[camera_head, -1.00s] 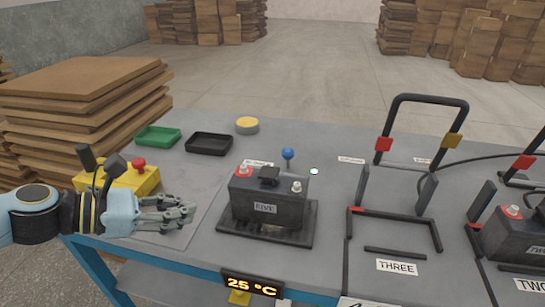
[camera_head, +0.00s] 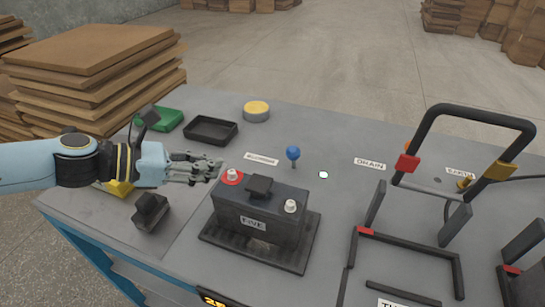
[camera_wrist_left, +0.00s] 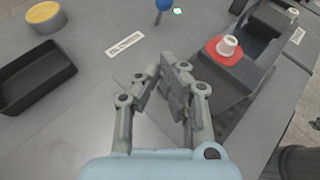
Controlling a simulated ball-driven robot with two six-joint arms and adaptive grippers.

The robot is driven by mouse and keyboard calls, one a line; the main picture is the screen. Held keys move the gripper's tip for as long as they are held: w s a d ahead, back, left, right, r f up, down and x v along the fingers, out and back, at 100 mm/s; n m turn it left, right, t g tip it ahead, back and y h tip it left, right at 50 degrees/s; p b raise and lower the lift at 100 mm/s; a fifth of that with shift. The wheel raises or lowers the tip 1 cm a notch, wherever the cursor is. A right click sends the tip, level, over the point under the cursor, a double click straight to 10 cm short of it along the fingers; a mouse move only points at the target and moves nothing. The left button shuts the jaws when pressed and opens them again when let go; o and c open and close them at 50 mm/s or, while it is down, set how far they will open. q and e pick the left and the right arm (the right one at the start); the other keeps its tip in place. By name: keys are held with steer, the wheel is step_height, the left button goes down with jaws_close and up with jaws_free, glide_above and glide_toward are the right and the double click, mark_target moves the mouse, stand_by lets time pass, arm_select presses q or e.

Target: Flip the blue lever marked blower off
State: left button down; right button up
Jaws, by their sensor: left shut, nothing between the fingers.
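The blue-knobbed lever (camera_head: 293,154) stands upright on the bench behind the battery, with a small lit white-green lamp (camera_head: 323,174) to its right. In the left wrist view the blue knob (camera_wrist_left: 164,4) is cut off at the top edge. A label reading BLOWER (camera_wrist_left: 125,44) lies left of the lever; it shows small in the head view (camera_head: 261,158). My left gripper (camera_head: 222,168) is shut and empty, left of the lever and just above and behind the battery's red terminal, apart from the knob. It also shows in the left wrist view (camera_wrist_left: 163,80). My right gripper is not visible.
The dark battery marked FIVE (camera_head: 262,214) sits on a black tray close to my left gripper. A black bin (camera_head: 210,131), a green bin (camera_head: 168,120) and a yellow round lid (camera_head: 257,110) stand behind. A black-framed bay (camera_head: 440,115) stands right. Bench around the lever is fairly clear.

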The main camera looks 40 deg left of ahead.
mark_target(294, 157)
arm_select(q)
steer(key=shift+w+d+f, duration=0.15)
steer(key=shift+w+d, duration=0.05)
steer(key=shift+w, duration=0.25)
steer(key=x, duration=0.9)
steer(key=shift+w+d, duration=0.1)
steer(key=shift+d, duration=0.05)
steer(key=shift+w+d+r+p, duration=0.1)
steer(key=shift+w+d+p, duration=0.2)
steer(key=shift+w, duration=0.25)
steer(key=shift+w+d+r+p, duration=0.1)
steer(key=shift+w+d+p, duration=0.2)
steer(key=shift+w, duration=0.2)
steer(key=shift+w+d, duration=0.35)
steer(key=shift+w, duration=0.2)
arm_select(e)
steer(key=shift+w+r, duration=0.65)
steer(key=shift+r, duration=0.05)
